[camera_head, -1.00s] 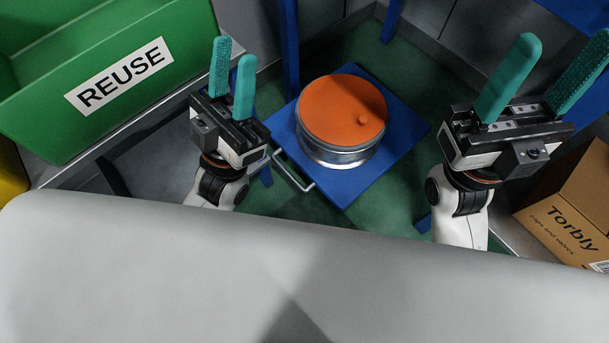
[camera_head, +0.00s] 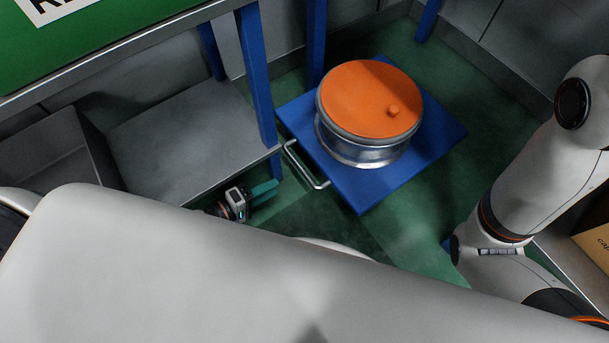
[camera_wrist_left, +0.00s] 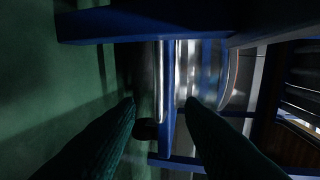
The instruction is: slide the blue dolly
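The blue dolly (camera_head: 365,192) stands on the green floor with a metal handle (camera_head: 306,166) on its left side.
A grey shelf (camera_head: 190,130) with blue legs (camera_head: 257,75) stands close left of the dolly, just behind my left gripper. A cardboard box (camera_head: 594,240) is at the right edge. Green floor is clear right of the dolly.

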